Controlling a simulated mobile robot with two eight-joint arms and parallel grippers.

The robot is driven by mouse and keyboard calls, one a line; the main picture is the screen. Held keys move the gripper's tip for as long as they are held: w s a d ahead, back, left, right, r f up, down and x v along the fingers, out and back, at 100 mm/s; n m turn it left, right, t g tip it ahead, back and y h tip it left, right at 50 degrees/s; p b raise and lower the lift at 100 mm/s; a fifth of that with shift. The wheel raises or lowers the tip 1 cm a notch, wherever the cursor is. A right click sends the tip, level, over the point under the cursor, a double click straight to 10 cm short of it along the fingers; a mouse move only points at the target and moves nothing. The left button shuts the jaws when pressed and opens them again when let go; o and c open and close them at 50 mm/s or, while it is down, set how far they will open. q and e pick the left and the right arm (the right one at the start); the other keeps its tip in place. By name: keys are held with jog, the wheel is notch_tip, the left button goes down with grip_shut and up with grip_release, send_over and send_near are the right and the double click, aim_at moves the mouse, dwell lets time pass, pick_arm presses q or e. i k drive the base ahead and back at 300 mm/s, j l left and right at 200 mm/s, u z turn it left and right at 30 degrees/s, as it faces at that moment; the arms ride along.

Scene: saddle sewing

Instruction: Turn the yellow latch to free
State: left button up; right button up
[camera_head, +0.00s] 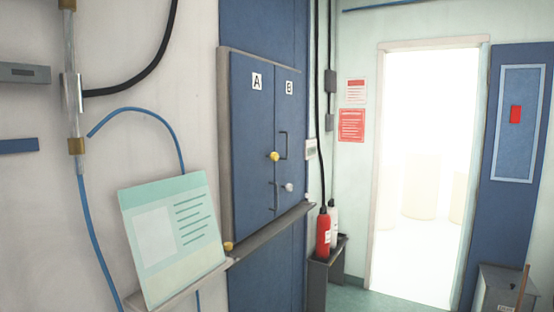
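A blue wall cabinet has a door marked A (252,125) and a narrower door marked B (289,110), both appearing shut. A round yellow knob-like piece (273,156), which may be the yellow latch, sits near the right edge of door A. It is beside the upper dark handle (284,146). A pale round knob (289,187) sits lower, near the lower dark handle (275,196). A second small yellow piece (228,246) is at the cabinet's lower left corner. Which way the latch is turned is too small to tell. Neither of my grippers is in view.
A grey ledge (268,234) runs under the cabinet. A tilted green-and-white board (172,236) stands at front left, near blue and black hoses. A red extinguisher (323,232) stands on a dark stand at right. Beyond is a bright open doorway (425,140).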

aim_at(274, 157)
jog(key=i+l, duration=0.1)
jog(key=l, duration=0.6)
jog(key=i+l, duration=0.35)
jog(key=l, duration=0.15)
jog(key=i+l+u, duration=0.1)
jog(key=i+l, duration=0.3)
